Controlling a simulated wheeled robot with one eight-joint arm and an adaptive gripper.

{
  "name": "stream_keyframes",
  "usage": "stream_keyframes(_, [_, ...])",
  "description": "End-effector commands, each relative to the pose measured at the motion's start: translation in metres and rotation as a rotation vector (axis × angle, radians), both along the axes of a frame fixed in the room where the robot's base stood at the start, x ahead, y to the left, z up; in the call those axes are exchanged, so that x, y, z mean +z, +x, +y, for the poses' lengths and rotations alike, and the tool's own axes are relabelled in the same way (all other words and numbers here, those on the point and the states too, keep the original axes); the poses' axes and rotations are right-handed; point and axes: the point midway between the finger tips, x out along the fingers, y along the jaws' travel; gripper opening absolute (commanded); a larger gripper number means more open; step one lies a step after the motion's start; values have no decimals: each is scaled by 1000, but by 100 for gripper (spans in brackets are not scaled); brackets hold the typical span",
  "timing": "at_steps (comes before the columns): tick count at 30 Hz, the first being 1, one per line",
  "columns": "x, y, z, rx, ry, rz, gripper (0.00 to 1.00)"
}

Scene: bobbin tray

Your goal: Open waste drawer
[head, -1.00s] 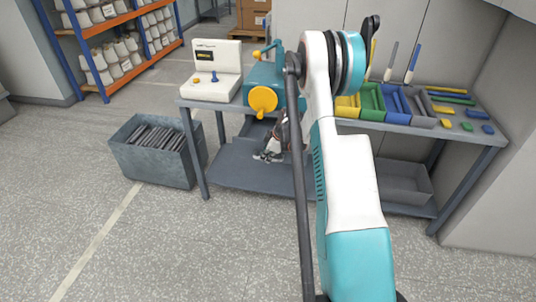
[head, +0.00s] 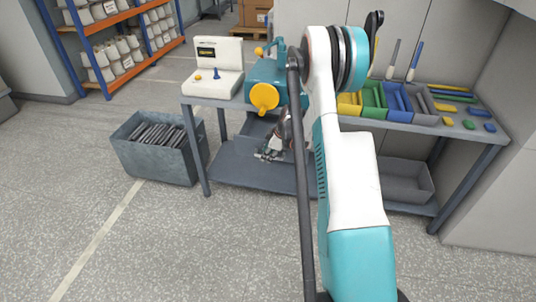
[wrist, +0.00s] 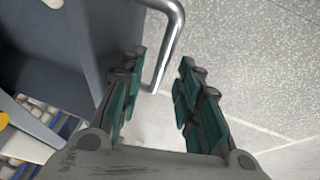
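The waste drawer (head: 254,128) is a dark grey box under the table top, below the teal machine. In the wrist view its grey body (wrist: 55,45) fills the upper left, with a bent metal bar handle (wrist: 174,45) on it. My gripper (head: 270,152) is low beside the drawer in the head view, partly hidden by my arm. In the wrist view my gripper (wrist: 158,85) has its two green-padded fingers apart. The handle's lower end shows in the gap between them, nearer the left finger. Contact cannot be told.
The teal machine (head: 268,82) with a yellow knob and a white console (head: 213,80) stand on the table (head: 402,127). A grey bin (head: 150,165) of dark strips stands on the floor at left. Coloured trays (head: 374,100) are at right. The floor in front is clear.

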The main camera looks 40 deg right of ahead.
Motion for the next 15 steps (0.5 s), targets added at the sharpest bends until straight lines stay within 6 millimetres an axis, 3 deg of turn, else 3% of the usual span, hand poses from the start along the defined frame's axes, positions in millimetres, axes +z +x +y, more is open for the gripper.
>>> stream_keyframes(5, [19, -9, -2, -1, 0, 0, 31])
stream_keyframes(15, [77, -35, -10, -2, 0, 1, 31])
